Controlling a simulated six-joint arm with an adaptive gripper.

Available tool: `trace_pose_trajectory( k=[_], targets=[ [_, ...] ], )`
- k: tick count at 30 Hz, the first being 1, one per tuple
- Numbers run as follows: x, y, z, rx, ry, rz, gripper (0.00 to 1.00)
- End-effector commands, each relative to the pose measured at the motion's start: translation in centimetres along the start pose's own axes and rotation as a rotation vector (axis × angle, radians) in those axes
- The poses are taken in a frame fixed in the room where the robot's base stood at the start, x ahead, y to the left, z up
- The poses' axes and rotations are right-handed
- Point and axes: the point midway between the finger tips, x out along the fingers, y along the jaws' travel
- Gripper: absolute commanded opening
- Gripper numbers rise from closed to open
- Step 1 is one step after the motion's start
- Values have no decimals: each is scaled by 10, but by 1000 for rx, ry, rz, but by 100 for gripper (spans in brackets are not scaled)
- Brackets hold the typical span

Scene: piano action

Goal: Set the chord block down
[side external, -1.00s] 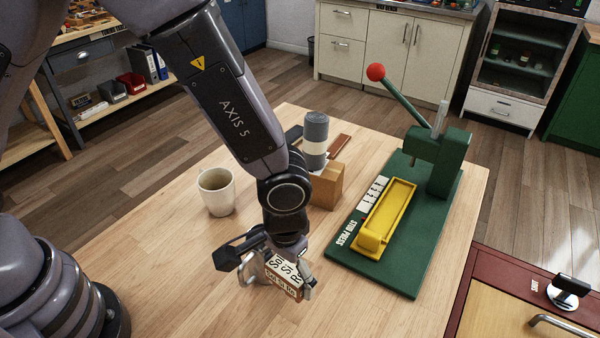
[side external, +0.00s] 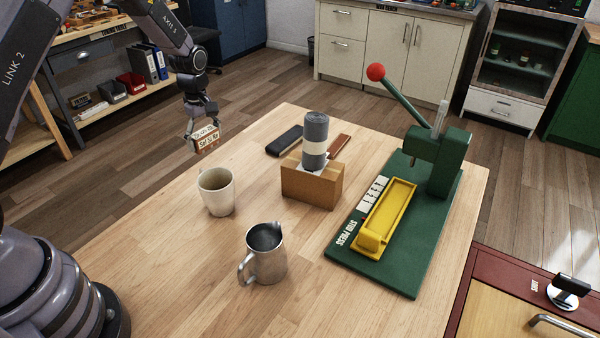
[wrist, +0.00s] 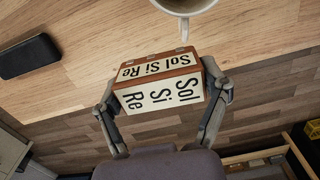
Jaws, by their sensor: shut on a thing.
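The chord block (side external: 206,139) is a small brown block with cream faces lettered Sol, Si and Re. My gripper (side external: 203,132) is shut on it and holds it in the air at the table's far left edge, beyond the cup. In the wrist view the chord block (wrist: 163,82) sits between the two fingers of my gripper (wrist: 164,92), lettered faces toward the camera. Part of the wooden floor shows below it in that view.
A green press (side external: 400,225) with a yellow tray (side external: 388,216) stands at the right. The front left of the table is clear.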

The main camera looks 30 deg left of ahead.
Motion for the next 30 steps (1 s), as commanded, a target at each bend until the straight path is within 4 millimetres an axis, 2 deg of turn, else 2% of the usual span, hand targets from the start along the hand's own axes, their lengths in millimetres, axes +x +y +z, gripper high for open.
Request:
trace_pose_trajectory(
  k=[1,5,17,21,25,30],
  targets=[
    [0,-1,-10,-31,0,0,39],
    [4,4,-22,-70,0,-1,39],
    [42,85,-45,-70,0,1,39],
    [70,106,-51,-69,0,-2,39],
    [86,119,-54,-69,0,-1,39],
    [93,126,-56,-69,0,0,39]
  ],
)
